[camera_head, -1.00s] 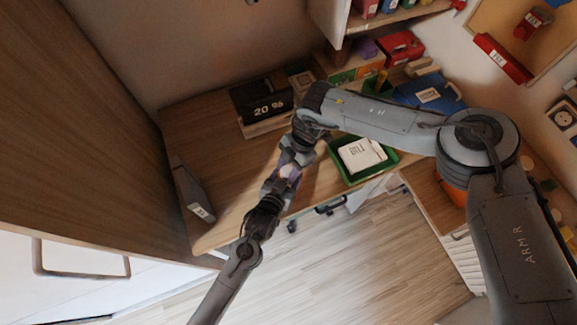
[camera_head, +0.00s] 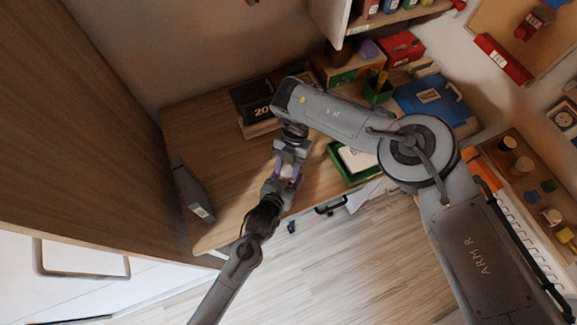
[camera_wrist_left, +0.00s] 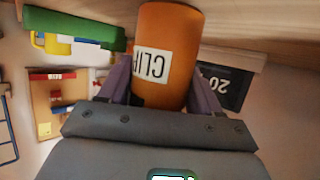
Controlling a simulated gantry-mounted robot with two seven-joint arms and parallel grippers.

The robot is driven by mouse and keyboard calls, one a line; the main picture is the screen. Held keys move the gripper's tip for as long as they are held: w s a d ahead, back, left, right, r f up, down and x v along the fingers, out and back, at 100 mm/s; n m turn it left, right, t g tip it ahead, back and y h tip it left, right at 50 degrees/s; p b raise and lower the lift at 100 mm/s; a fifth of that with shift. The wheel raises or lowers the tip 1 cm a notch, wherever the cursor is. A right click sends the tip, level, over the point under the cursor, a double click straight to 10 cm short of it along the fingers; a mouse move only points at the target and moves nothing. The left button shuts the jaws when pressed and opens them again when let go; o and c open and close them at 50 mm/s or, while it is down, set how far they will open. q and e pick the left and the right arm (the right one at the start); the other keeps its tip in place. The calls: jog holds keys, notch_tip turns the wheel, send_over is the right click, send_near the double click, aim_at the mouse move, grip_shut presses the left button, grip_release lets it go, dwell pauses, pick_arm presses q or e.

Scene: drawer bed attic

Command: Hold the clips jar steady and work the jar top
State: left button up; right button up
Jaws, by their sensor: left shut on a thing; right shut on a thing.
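The clips jar (camera_wrist_left: 168,55) is an orange cylinder with a white label, upside down in the left wrist view. My left gripper (camera_wrist_left: 158,98) is shut around it, one purple finger on each side. In the head view my left gripper (camera_head: 279,184) comes up from below and meets my right gripper (camera_head: 289,166), which comes down from above, in front of the desk. My right gripper is shut at the jar's end, where the jar top is. The jar top itself is hidden by the grippers, so I cannot tell whether it sits tight or loose.
The wooden desk (camera_head: 228,165) lies behind the grippers. It bears a black clock (camera_head: 252,97), a green tray (camera_head: 345,172), a blue folder (camera_head: 432,103) and a grey upright box (camera_head: 193,190). Open floor (camera_head: 330,265) lies in front.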

aim_at(288, 169)
jog(key=shift+a+n+h, duration=0.1)
jog(key=shift+n+h, duration=0.8)
jog(key=shift+n, duration=1.4)
jog(key=o, duration=0.8)
jog(key=shift+r, duration=0.1)
notch_tip(288, 169, up, 10)
